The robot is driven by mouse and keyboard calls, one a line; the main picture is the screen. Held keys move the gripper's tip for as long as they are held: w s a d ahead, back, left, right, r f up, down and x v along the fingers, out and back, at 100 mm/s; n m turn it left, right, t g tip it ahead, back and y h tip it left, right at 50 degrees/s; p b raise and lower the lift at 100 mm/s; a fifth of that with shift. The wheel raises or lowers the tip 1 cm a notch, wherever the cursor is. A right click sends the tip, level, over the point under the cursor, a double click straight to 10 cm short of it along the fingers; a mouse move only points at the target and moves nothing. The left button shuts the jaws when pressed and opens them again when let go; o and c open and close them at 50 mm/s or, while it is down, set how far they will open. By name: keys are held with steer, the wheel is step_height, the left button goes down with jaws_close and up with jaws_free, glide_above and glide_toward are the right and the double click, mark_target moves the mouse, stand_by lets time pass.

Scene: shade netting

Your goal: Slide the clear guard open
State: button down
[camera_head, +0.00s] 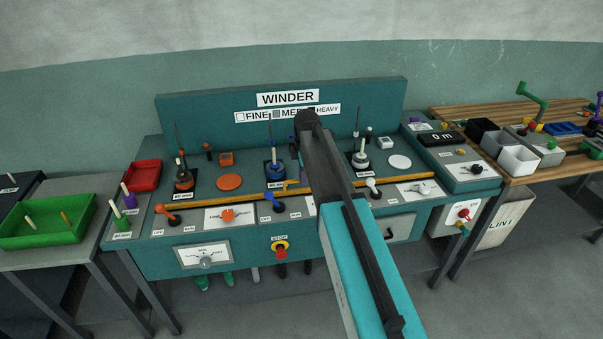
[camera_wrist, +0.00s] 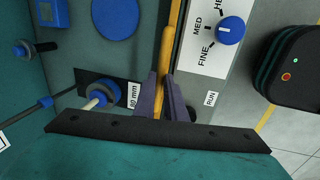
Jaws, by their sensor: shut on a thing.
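The winder bench carries a long yellow bar (camera_head: 225,204) along its front. In the wrist view a thicker orange-yellow length (camera_wrist: 166,48) of it runs up from my gripper. My gripper (camera_wrist: 166,98) is shut on this yellow bar, with one grey-purple finger on each side. In the head view my arm hides most of the gripper. The clear guard cannot be made out as a separate pane in either view. The middle station's blue spindle (camera_head: 274,168) stands just left of my arm; it also shows in the wrist view (camera_wrist: 98,96).
A blue selector knob (camera_wrist: 230,30) sits beside the bar. Orange spindle (camera_head: 184,180) and white spindle (camera_head: 361,160) stations flank the middle one. A red tray (camera_head: 142,176) and green tray (camera_head: 48,222) lie left. A wooden table (camera_head: 540,165) with bins stands right.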

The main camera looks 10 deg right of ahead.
steer(key=c, duration=1.8)
jaws_free()
steer(key=shift+r, duration=0.1)
steer(key=shift+s+r+b, duration=0.4)
steer(key=shift+s+r, duration=0.05)
steer(key=shift+r, duration=1.8)
steer(key=shift+s+r+b, duration=0.35)
steer(key=shift+s+r, duration=0.1)
steer(key=shift+r, duration=1.75)
steer(key=shift+s+r+b, duration=0.4)
steer(key=shift+s+r, duration=0.05)
steer(key=shift+r, duration=1.8)
steer(key=shift+f, duration=0.1)
